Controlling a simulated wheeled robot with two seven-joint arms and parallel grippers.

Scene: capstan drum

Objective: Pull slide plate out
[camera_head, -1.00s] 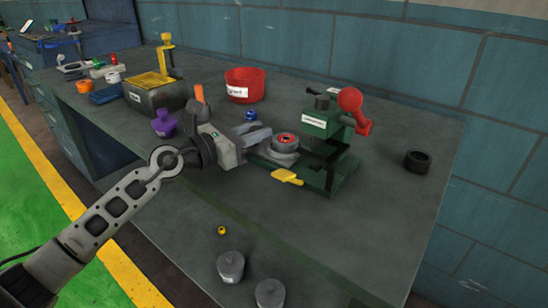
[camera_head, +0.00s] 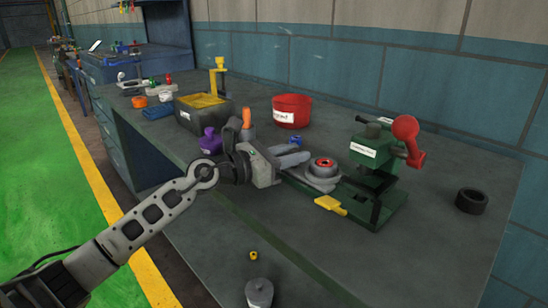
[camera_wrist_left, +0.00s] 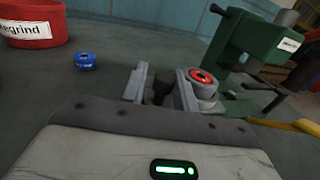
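A green press (camera_head: 366,165) with a red ball on its lever stands on the bench. A grey drum (camera_head: 323,172) with a red ring sits on the press's low base, left of its column; it also shows in the wrist view (camera_wrist_left: 203,88). A yellow tab (camera_head: 329,205) sticks out at the front of the base. I cannot clearly make out which part is the slide plate. My left gripper (camera_head: 300,160) is just left of the drum. In the wrist view its fingers (camera_wrist_left: 161,88) stand apart with a dark knob between them; contact is unclear. My right gripper is not in view.
A red bin (camera_head: 292,112) stands behind, with a blue ring (camera_wrist_left: 85,61) near it. A purple bottle (camera_head: 210,140) and a dark box (camera_head: 204,114) are to the left. A black ring (camera_head: 472,201) lies right. A grey pot (camera_head: 259,292) is at the bottom.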

